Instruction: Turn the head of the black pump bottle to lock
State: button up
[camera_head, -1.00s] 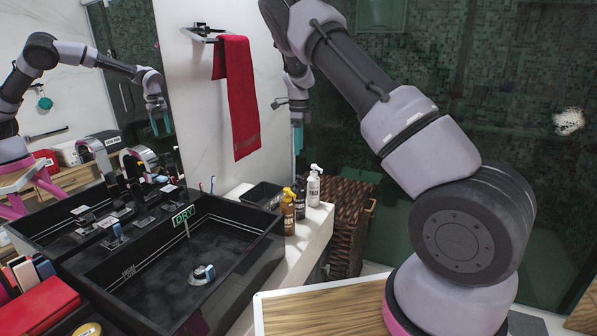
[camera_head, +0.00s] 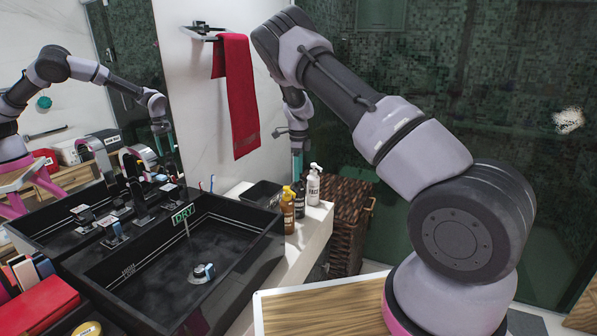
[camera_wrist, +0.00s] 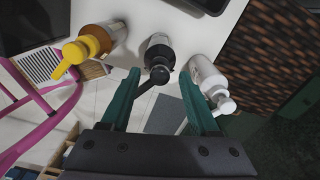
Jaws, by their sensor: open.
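The black pump bottle (camera_head: 300,203) stands on the white counter between two other pump bottles. In the wrist view its dark pump head (camera_wrist: 159,74) lies between my gripper's two teal fingers, with its nozzle pointing down-left in the picture. My gripper (camera_wrist: 160,73) is open, one finger on each side of the head, with gaps on both sides. The head view shows the gripper (camera_head: 297,164) just above the black bottle. Whether the fingertips reach down to the head's level is hard to tell.
An amber bottle with a yellow pump (camera_wrist: 86,48) stands close on the left, a white pump bottle (camera_wrist: 209,80) close on the right, near that finger. A black tray (camera_head: 262,194) and the black sink (camera_head: 240,240) lie to the left. A wicker basket (camera_head: 347,225) stands right of the counter.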

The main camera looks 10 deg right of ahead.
grip_shut()
jog(key=shift+n, duration=0.3)
jog(key=n, duration=1.7)
dwell(0.7)
grip_release()
